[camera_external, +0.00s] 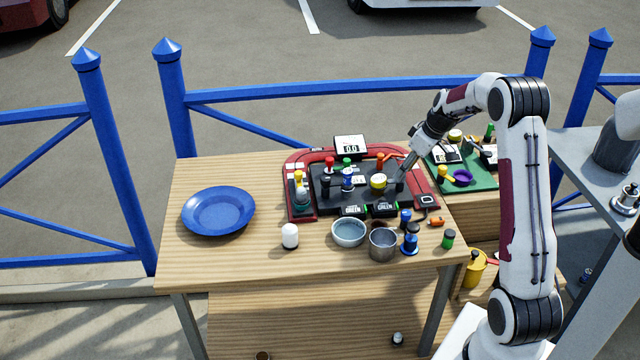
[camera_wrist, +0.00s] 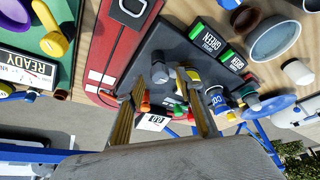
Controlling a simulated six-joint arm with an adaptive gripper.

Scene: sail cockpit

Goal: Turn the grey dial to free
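A small grey knob (camera_wrist: 160,73), which looks like the grey dial, stands on the dark panel (camera_wrist: 150,45) in the wrist view, just beyond my fingertips. Its pointer and markings are too small to read. In the external view, my gripper (camera_external: 403,174) reaches down to the right part of the dark panel (camera_external: 328,192), and the dial is hard to make out there. In the wrist view, my gripper (camera_wrist: 162,102) has its two fingers apart with a gap between them. The dial lies ahead of that gap, and contact cannot be made out.
A yellow knob (camera_external: 378,182) stands close left of my gripper; several coloured levers stand further left. A red frame (camera_external: 298,160) surrounds the panel. Bowl (camera_external: 348,232), metal cup (camera_external: 383,243) and white jar (camera_external: 290,236) stand in front. A blue plate (camera_external: 218,211) lies left.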

